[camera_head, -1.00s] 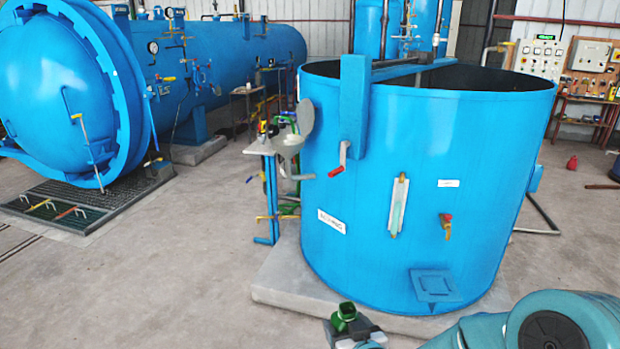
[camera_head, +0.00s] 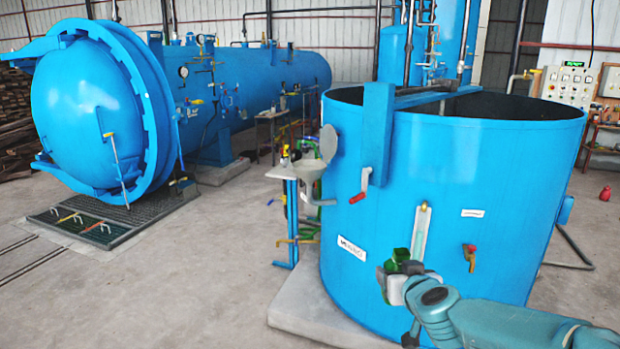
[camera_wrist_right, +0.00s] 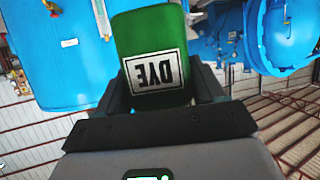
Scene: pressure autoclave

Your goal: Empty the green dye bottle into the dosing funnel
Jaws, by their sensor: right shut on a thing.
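The green dye bottle (camera_wrist_right: 156,45) fills the middle of the right wrist view, its white DYE label upside down there. My right gripper (camera_wrist_right: 160,95) is shut on it, with a dark finger on each side. In the head view my right gripper (camera_head: 400,275) holds the green bottle (camera_head: 400,256) in front of the lower part of the blue tank. The grey dosing funnel (camera_head: 310,182) is on the tank's left side, with its round lid (camera_head: 328,143) raised. The bottle is apart from the funnel, below and right of it. My left gripper is not in view.
The large blue tank (camera_head: 450,180) stands on a concrete plinth (camera_head: 300,315). A red-handled crank (camera_head: 360,190) and a red valve (camera_head: 470,257) stick out from its wall. A small blue stand (camera_head: 292,220) is beside the funnel.

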